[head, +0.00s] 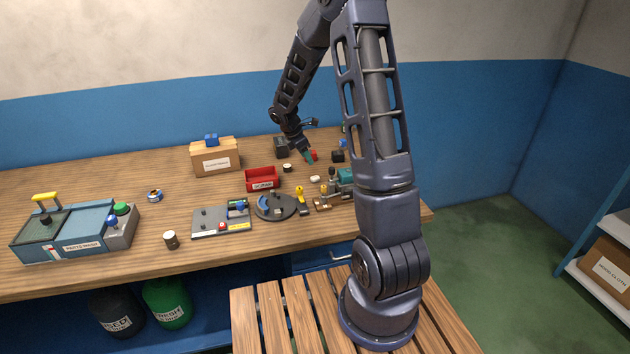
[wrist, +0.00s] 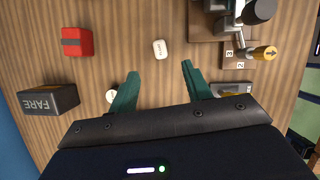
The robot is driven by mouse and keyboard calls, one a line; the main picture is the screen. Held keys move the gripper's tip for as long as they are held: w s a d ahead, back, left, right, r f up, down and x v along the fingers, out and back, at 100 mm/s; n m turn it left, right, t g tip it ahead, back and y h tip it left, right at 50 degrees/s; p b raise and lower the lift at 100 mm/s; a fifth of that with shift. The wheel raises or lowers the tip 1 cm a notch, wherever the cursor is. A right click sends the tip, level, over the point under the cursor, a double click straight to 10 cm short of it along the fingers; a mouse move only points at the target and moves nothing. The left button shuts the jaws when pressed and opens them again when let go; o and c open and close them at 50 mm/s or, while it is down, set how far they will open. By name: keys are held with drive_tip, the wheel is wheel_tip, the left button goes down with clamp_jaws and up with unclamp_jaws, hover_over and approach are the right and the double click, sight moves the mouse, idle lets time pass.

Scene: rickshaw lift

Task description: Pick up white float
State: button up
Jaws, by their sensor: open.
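A small white piece with lettering too blurred to read, seemingly the white float (wrist: 158,50), lies on the wooden bench top just beyond my fingertips in the wrist view. In the head view a small white piece (head: 315,179) lies on the bench, right of the red tray. My gripper (wrist: 160,70) is open and empty, its two green fingers spread on either side of the line to the white piece, not touching it. In the head view my gripper (head: 308,156) hangs over the back of the bench.
In the wrist view, a red block (wrist: 77,42) and a dark FARE box (wrist: 48,101) are at left. A round white-topped item (wrist: 111,96) is partly behind the left finger. A numbered fixture with a brass knob (wrist: 264,53) stands at right. A red tray (head: 262,184) sits nearby.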

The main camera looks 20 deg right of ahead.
sight(315, 177)
drive_tip(key=shift+a+x, duration=0.1)
drive_tip(key=shift+x, duration=2.7)
drive_tip(key=shift+a+x, duration=0.15)
drive_tip(key=shift+x, duration=2.65)
drive_tip(key=shift+c, duration=0.2)
drive_tip(key=c, duration=1)
